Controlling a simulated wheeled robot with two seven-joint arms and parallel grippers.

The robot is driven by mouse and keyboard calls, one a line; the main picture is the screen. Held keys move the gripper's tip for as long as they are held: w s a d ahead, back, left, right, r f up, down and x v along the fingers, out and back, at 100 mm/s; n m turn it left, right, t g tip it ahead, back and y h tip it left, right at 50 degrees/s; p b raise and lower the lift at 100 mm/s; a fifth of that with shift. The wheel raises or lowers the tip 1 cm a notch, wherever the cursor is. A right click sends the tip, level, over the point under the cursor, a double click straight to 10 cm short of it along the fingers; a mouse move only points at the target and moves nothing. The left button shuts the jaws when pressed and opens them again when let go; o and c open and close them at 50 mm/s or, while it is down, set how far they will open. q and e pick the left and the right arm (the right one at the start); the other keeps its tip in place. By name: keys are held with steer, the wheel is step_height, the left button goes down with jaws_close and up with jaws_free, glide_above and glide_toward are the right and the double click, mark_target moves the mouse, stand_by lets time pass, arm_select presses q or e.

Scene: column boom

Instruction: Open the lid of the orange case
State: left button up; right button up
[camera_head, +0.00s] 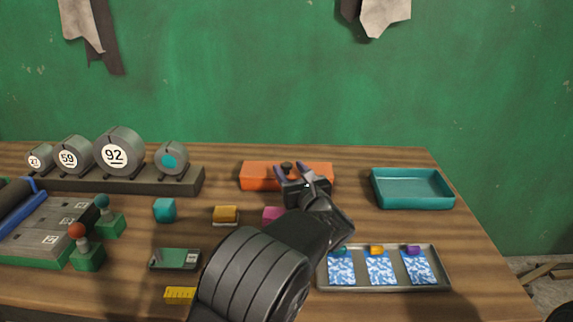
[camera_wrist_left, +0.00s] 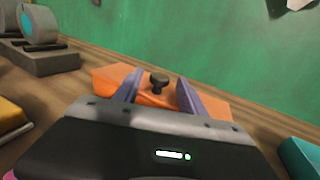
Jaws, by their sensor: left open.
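The orange case (camera_head: 258,177) sits at the back middle of the wooden table, and its lid looks shut. A dark round knob (camera_head: 286,168) stands on its top; in the left wrist view the knob (camera_wrist_left: 159,83) shows between my fingers. My left gripper (camera_head: 292,172) is open, with its two purple-grey fingers at either side of the knob and apart from it in the left wrist view (camera_wrist_left: 159,90). The gripper body hides the case's front middle in the head view. My right gripper is not in view.
A teal tray (camera_head: 412,203) stands right of the case. A metal tray with blue patterned cards (camera_head: 383,285) lies in front of it. A rack of grey dials (camera_head: 125,180) stands left. Small blocks, including a teal cube (camera_head: 165,210), lie between. The green wall (camera_head: 290,90) is behind.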

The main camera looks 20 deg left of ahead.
arm_select(q)
steer(key=shift+x, duration=1.45)
steer(key=shift+c, duration=0.6)
jaws_close()
